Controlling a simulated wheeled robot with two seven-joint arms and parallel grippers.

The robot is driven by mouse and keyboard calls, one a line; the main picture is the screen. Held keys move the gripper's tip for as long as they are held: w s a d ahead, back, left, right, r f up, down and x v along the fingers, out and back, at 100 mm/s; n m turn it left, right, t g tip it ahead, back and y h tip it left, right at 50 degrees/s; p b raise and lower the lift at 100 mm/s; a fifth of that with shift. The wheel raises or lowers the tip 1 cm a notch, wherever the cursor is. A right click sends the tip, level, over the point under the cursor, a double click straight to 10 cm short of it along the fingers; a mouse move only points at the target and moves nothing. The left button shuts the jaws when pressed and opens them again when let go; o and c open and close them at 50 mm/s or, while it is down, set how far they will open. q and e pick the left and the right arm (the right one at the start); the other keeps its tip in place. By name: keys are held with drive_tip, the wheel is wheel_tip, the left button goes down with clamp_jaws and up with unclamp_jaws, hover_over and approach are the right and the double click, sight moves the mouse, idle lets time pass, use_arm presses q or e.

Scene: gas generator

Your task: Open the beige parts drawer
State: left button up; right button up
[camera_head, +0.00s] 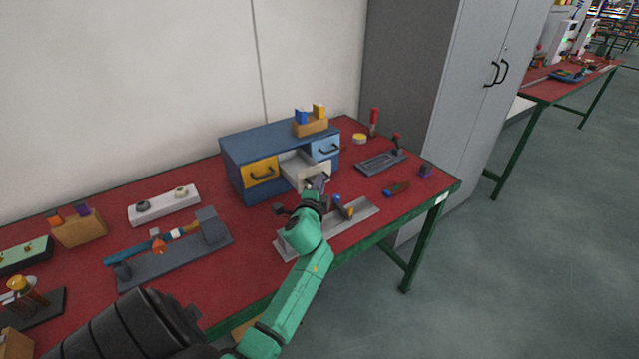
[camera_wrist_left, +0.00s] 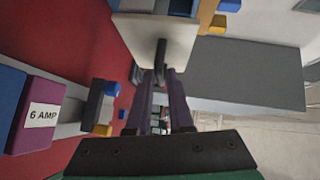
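The beige parts drawer (camera_head: 315,172) is the middle drawer of a blue cabinet (camera_head: 280,135) on the red bench. It stands partly pulled out, and its pale interior shows from above. My left gripper (camera_head: 318,184) is in front of it. In the left wrist view, the beige front (camera_wrist_left: 185,42) carries a dark handle (camera_wrist_left: 160,52). The purple fingers of my left gripper (camera_wrist_left: 161,80) sit close on both sides of this handle and look shut on it. The exact contact is partly hidden. My right gripper is not in view.
A yellow drawer (camera_head: 261,172) and a light blue drawer (camera_head: 326,148) flank the beige one, both closed. A wooden block with coloured parts (camera_head: 311,127) stands on the cabinet. A grey metal plate (camera_head: 359,216) lies under my left wrist. Grey lockers (camera_head: 470,80) stand behind.

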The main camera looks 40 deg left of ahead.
use_arm(q)
drive_tip(key=shift+o, duration=0.9)
drive_tip(key=shift+a, duration=0.15)
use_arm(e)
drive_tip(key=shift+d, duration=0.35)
use_arm(q)
drive_tip(key=b+v, duration=0.1)
drive_tip(key=v, duration=1.3)
drive_tip(key=shift+s, duration=0.25)
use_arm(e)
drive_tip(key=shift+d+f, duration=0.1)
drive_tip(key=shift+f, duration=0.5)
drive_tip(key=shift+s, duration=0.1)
